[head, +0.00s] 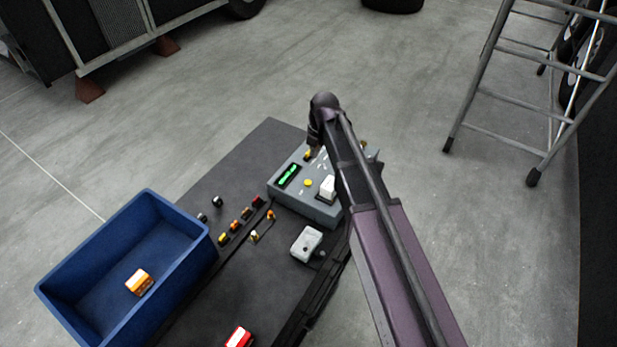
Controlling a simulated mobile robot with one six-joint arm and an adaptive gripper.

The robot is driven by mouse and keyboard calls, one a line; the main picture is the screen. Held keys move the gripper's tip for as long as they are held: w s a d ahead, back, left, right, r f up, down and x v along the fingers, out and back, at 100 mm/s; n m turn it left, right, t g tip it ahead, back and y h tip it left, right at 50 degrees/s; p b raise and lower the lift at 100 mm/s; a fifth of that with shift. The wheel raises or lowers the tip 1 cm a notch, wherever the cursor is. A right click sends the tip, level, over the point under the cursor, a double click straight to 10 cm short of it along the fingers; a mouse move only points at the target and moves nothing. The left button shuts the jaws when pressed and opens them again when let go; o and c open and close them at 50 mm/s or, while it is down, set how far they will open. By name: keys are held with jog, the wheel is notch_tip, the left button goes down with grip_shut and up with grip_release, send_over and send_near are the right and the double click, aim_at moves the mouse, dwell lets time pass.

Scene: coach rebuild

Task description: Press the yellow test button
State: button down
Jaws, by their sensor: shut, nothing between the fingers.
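The yellow test button (308,183) is a small round yellow cap on the sloping top of a grey control box (287,199). It lies between a green-lit display (289,176) and a white switch (327,187). The button is uncovered in the head view. My arm reaches up from the lower right and passes over the right side of the box. Its dark far joint stands above the box's back edge.
A blue bin (190,280) with an orange block (139,282) stands at the left. Several small coloured parts, a pale grey box (306,243) and a red block (239,337) lie on the dark bench (262,148). A ladder (497,130) stands at the right.

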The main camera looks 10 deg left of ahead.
aim_at(309, 183)
jog(key=shift+f, duration=0.15)
jog(key=f+b, duration=0.4)
jog(key=a+f+b, duration=0.1)
jog(key=f+b, duration=0.8)
jog(key=shift+w+a+f+b, duration=0.3)
jog(key=shift+w+a+b, duration=0.05)
jog(key=shift+a+b, duration=0.05)
dwell(0.6)
jog(key=shift+f, duration=0.1)
dwell(0.4)
jog(key=shift+f+b, duration=0.5)
jog(key=shift+b, duration=0.15)
jog(key=shift+s+f+b, duration=0.2)
jog(key=shift+f+b, duration=0.05)
jog(key=shift+b, duration=0.15)
jog(key=shift+r+p, duration=0.2)
jog(key=shift+p, duration=0.1)
notch_tip(309, 183, up, 14)
jog(key=d+p, duration=0.2)
jog(key=p, duration=1.1)
jog(key=shift+s+f+p, duration=0.15)
jog(key=shift+s+p, duration=0.05)
jog(key=shift+p, duration=0.2)
jog(key=shift+d, duration=0.1)
